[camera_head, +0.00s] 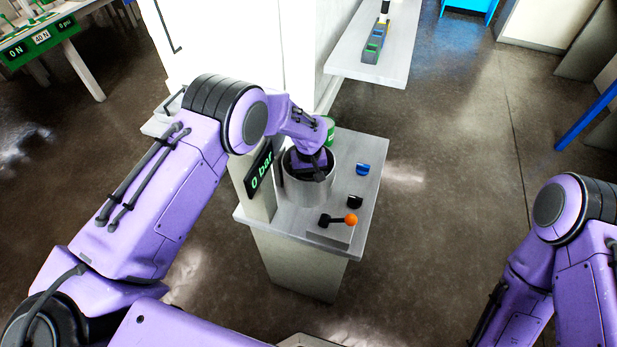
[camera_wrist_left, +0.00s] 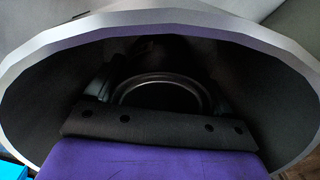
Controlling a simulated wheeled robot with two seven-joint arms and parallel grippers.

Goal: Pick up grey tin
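A round tin (camera_wrist_left: 160,96) with a pale grey rim and dark inside shows in the left wrist view, deep in a wide grey metal pot (camera_wrist_left: 265,40). In the head view the pot (camera_head: 318,190) stands on a grey stand, and the tin is hidden. My left gripper (camera_head: 307,170) reaches down into the pot from above. Its dark fingers lie on either side of the tin; the shade hides whether they touch it. My right arm shows at the right edge, but its gripper is out of view.
The stand (camera_head: 366,200) carries a "0 bar" display (camera_head: 259,170), a blue knob (camera_head: 362,169), a black knob (camera_head: 355,201) and an orange-tipped lever (camera_head: 350,219). A green can (camera_head: 329,131) stands behind the pot. A grey shelf (camera_head: 400,45) is at the back. The floor to the right is clear.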

